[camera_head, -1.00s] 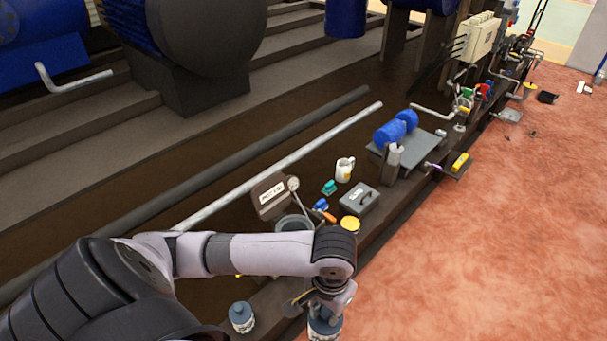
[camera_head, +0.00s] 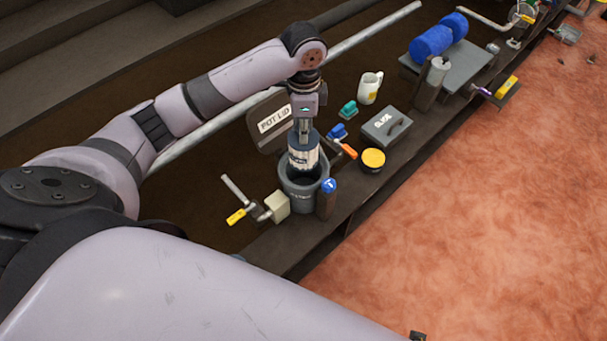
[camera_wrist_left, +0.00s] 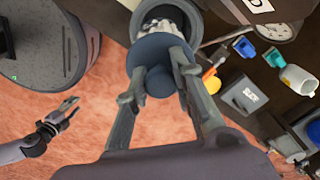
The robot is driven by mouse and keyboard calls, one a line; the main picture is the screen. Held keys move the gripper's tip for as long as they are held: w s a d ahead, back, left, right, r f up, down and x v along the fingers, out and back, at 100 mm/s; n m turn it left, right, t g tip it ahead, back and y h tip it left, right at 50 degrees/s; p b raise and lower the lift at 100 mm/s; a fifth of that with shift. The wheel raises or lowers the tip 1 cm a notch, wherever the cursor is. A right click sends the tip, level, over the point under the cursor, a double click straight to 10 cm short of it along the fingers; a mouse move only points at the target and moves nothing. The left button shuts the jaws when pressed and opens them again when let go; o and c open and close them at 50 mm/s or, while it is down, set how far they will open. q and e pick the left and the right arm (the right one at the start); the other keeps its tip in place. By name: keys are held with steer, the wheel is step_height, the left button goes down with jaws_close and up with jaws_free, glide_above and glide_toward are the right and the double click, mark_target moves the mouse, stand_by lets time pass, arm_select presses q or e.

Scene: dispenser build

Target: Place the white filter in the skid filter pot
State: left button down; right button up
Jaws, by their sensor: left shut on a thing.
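The white filter (camera_head: 303,158) has a blue-grey cap and hangs upright from my left gripper (camera_head: 304,128). The gripper is shut on the cap, which also shows in the left wrist view (camera_wrist_left: 150,50). The grey filter pot (camera_head: 302,194) stands on the skid with its mouth open. The filter's lower end is at the pot's mouth; I cannot tell how far inside it is. The lid marked POT LID (camera_head: 274,121) stands swung open behind the pot. My right gripper (camera_wrist_left: 76,106) looks open and empty over the floor in the left wrist view.
A valve with a yellow handle (camera_head: 237,216) sits left of the pot, and a blue-topped post (camera_head: 328,195) right of it. The reddish floor at right is clear.

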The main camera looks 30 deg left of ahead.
mark_target(304, 194)
arm_select(q)
steer(key=shift+w+a+f+m, duration=0.2)
steer(key=shift+w+m, duration=0.1)
steer(key=shift+w, duration=0.1)
steer(key=shift+w+f+b, duration=0.15)
steer(key=shift+w+b, duration=0.05)
steer(key=shift+b, duration=0.1)
step_height(304, 194, down, 8)
steer(key=shift+r+b, duration=0.1)
steer(key=shift+b, duration=0.95)
step_height(304, 194, down, 12)
steer(key=b, duration=0.3)
steer(key=shift+r, duration=0.15)
arm_select(e)
steer(key=w+r, duration=0.2)
steer(key=r, duration=0.7)
steer(key=w+r+t, duration=0.1)
steer(key=w+r, duration=0.1)
steer(key=r, duration=0.7)
steer(key=shift+a+r, duration=0.15)
steer(key=shift+r, duration=0.05)
arm_select(q)
steer(key=c, duration=1.4)
jaws_free()
steer(key=shift+o, duration=0.2)
